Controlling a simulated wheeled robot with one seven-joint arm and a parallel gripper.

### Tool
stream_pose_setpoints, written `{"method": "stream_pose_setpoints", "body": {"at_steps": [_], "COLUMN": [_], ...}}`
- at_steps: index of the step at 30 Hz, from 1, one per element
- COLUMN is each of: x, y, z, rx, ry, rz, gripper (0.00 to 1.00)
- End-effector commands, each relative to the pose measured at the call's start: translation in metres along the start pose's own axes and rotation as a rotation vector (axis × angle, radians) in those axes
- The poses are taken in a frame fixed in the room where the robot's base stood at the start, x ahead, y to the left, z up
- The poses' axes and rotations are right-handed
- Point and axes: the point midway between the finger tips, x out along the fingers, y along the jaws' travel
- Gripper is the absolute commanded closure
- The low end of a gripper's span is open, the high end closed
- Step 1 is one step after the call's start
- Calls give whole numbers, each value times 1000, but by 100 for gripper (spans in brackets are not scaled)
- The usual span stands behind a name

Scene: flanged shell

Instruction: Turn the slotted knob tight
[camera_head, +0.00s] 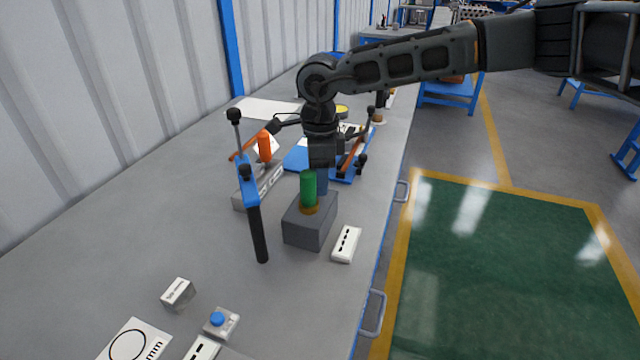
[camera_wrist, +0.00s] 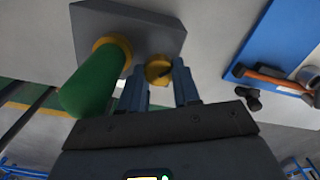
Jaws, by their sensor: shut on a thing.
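The brass slotted knob (camera_wrist: 158,70) is on the grey block (camera_wrist: 110,22), seen in the wrist view. My gripper (camera_wrist: 160,82) has its two blue fingers on either side of the knob, shut on it. In the head view my gripper (camera_head: 322,186) reaches down to the far side of the grey block (camera_head: 307,228), and the knob is hidden there. A green cylinder (camera_head: 308,188) stands upright in a brass collar on the same block, close beside my fingers. It also shows in the wrist view (camera_wrist: 93,85), left of the knob.
A blue board with tools (camera_head: 298,158) lies behind. A blue button box (camera_head: 220,322) and small white box (camera_head: 178,293) are in front, with bare table between.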

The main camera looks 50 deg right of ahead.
Motion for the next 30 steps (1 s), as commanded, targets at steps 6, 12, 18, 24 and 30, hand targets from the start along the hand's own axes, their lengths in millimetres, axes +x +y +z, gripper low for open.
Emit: {"method": "stream_pose_setpoints", "body": {"at_steps": [6, 12, 18, 24, 30], "x": [2, 1, 0, -1, -1], "y": [0, 1, 1, 1, 1], "z": [0, 0, 1, 1, 1], "rx": [160, 261, 316, 333, 333], "ry": [0, -1, -1, -2, -2], "rz": [-2, -2, -2, -1, -1], "gripper": [99, 99, 99, 99, 99]}}
